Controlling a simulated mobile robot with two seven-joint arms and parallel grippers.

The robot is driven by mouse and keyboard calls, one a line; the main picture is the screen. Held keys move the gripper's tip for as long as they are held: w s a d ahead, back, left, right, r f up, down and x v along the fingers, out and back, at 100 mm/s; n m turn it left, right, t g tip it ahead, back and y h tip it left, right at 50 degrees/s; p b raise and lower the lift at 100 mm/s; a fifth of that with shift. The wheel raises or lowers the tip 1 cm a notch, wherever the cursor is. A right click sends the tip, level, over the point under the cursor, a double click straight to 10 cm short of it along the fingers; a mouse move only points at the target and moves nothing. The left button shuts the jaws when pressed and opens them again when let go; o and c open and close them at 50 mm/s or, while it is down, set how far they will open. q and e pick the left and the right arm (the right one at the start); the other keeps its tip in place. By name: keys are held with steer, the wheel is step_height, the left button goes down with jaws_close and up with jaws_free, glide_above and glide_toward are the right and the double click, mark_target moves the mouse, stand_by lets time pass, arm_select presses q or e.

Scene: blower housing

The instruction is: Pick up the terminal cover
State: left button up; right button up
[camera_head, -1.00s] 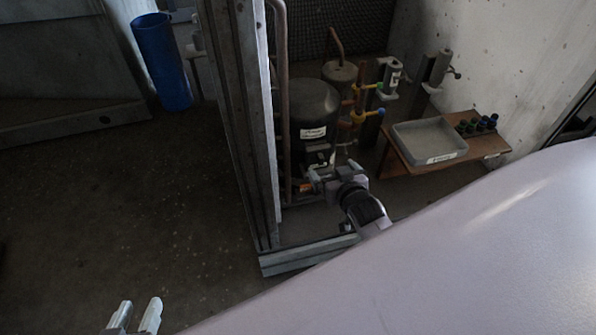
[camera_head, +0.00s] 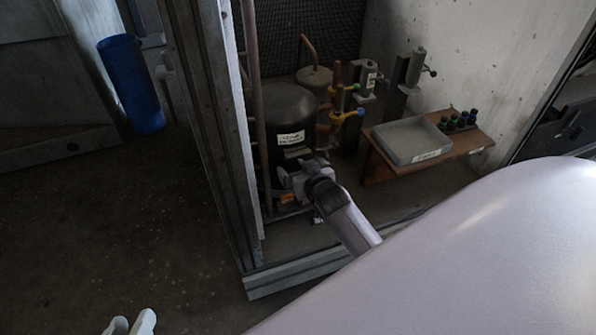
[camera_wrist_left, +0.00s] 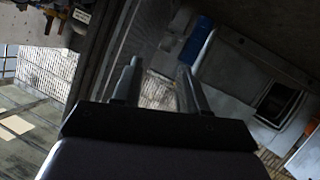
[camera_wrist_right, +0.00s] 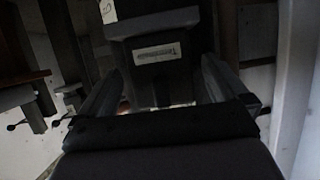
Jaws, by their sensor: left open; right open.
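The terminal cover appears to be the dark box (camera_wrist_right: 150,76) with a small marked label, low on the black compressor (camera_head: 283,108). In the head view it is mostly hidden behind my right gripper (camera_head: 287,180), which is at the compressor's lower front. In the right wrist view my right gripper (camera_wrist_right: 160,88) is open, its fingers to either side of the dark box; I cannot tell whether they touch it. My left gripper (camera_head: 131,323) is open and empty at the bottom left of the head view, far from the compressor; it also shows in the left wrist view (camera_wrist_left: 157,75).
A metal frame post (camera_head: 212,130) stands left of the compressor, with a low rail (camera_head: 300,273) in front. Copper pipes with coloured valves (camera_head: 345,112) are to its right. A grey tray (camera_head: 412,140) rests on a wooden shelf (camera_head: 478,142). A blue cylinder (camera_head: 131,85) stands back left.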

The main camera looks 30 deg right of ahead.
steer(key=shift+b+x, duration=0.6)
steer(key=shift+x, duration=0.35)
steer(key=c, duration=1)
steer(key=shift+o, duration=0.2)
steer(key=shift+r, duration=0.1)
